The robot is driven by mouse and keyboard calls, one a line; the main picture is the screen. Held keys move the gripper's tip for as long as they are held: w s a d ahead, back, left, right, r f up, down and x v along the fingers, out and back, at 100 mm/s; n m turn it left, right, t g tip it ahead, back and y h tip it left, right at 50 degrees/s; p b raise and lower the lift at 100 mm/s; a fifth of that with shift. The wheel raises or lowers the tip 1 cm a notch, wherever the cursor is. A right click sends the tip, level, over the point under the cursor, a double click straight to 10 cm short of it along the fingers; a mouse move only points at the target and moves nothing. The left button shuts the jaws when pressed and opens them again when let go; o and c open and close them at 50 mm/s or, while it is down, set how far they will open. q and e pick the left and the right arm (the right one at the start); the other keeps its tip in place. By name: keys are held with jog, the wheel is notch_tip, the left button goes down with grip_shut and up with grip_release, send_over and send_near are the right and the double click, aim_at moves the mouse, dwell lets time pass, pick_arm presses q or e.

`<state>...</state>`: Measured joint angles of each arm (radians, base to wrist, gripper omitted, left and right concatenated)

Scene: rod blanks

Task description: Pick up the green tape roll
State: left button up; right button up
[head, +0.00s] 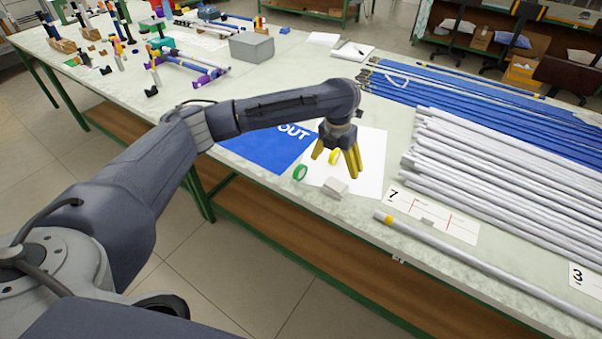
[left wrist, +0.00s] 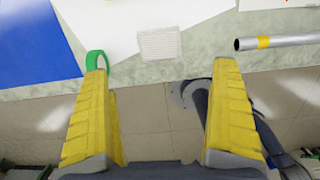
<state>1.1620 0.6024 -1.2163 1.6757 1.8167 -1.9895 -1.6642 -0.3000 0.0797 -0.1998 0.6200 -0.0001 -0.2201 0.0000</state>
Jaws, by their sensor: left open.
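The green tape roll (head: 300,172) stands on edge on the worktable, by the border of the blue sheet and the white sheet. My left gripper (head: 337,164) is open and empty above the white sheet, to the right of the roll in the head view. In the left wrist view the green roll (left wrist: 97,54) shows past the tip of the left finger, which hides its lower part. The open fingers (left wrist: 162,66) have no object between them. I cannot tell whether that finger touches the roll. My right gripper is not in view.
A small pale block (head: 335,187) sits near the table's front edge. Grey rods (head: 500,160) and blue rods (head: 480,100) fill the right side, and a yellow-banded rod (head: 470,262) lies along the front.

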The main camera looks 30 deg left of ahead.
pick_arm(q)
jog(key=c, duration=1.2)
jog(key=shift+o, duration=0.2)
